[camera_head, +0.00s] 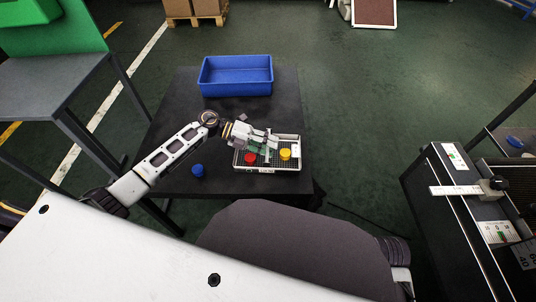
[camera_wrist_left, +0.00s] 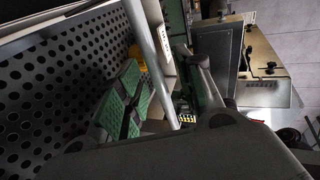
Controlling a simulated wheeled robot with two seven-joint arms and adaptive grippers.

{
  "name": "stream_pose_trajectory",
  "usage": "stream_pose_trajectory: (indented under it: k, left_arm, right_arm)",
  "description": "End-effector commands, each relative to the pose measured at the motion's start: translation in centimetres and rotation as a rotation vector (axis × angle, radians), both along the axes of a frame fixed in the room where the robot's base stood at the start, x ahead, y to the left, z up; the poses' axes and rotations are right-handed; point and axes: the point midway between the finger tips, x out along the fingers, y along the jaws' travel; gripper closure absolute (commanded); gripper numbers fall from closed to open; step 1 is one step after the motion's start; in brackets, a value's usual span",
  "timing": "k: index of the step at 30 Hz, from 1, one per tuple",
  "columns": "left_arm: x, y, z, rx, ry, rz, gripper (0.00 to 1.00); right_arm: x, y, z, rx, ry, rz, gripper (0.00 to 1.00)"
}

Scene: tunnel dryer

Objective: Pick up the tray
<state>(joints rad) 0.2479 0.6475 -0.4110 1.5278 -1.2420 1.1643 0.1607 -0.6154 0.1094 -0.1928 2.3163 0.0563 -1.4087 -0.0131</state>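The tray (camera_head: 280,170) is a shallow, light-rimmed tray with a dark perforated floor, lying on the black table. A red piece (camera_head: 250,158) and a yellow piece (camera_head: 285,154) are in it. My left gripper (camera_head: 262,146) is over the tray's middle, reaching in from the left. In the left wrist view the perforated floor (camera_wrist_left: 45,85) fills the left side. A pale bar (camera_wrist_left: 150,50) crosses between the green-padded fingers, which stand apart. Whether they touch it is unclear. The yellow piece is partly hidden behind the bar there. My right gripper is not seen.
A blue bin (camera_head: 236,91) stands empty at the back of the black table (camera_head: 180,100). A blue piece (camera_head: 197,171) stands on the table left of the tray. A machine with scales (camera_head: 470,205) is at the right. Open floor lies between it and the table.

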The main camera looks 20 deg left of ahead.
Motion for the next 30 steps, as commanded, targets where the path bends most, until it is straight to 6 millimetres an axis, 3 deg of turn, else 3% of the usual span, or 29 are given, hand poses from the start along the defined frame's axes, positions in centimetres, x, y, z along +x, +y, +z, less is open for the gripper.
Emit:
stream_pose_trajectory:
  k: [11, 20, 30]
  left_arm:
    - [0.00, 0.02, 0.03, 0.000, 0.000, 0.000, 0.64]
    - [-0.01, 0.04, 0.01, 0.001, 0.000, 0.000, 0.98]
    - [0.02, 0.03, 0.10, -0.001, 0.000, 0.000, 1.00]
  right_arm:
    - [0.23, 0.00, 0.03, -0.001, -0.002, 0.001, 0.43]
    - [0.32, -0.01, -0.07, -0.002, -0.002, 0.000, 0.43]
    - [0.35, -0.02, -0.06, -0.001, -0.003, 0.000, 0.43]
